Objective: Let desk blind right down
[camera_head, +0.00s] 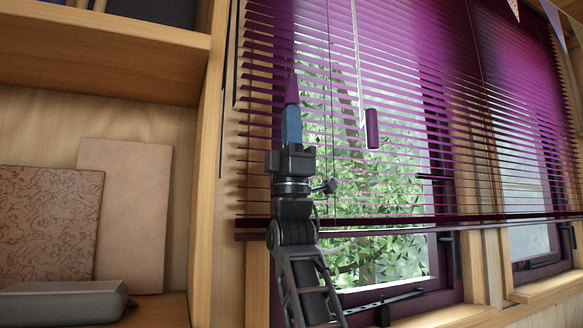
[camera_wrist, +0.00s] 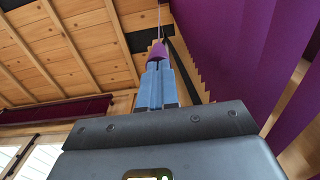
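The purple slatted desk blind (camera_head: 400,60) hangs over the window, its slats spread apart and its bottom rail (camera_head: 400,222) a little above the sill. My gripper (camera_head: 292,115) points up in front of the blind's left part, its blue fingers closed around a purple cone-shaped cord pull (camera_head: 292,90). In the wrist view the cord pull (camera_wrist: 157,51) sticks out above the blue fingertips (camera_wrist: 157,80), and a thin cord runs up from it. A second, cylindrical purple pull (camera_head: 372,128) hangs on a pale cord to the right, apart from my gripper.
A wooden shelf unit (camera_head: 100,45) stands close at left, holding a patterned board (camera_head: 45,215), a plain board (camera_head: 135,210) and a grey case (camera_head: 65,302). A dark window handle (camera_head: 447,255) and stay (camera_head: 380,302) show below the blind. Bunting hangs at upper right.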

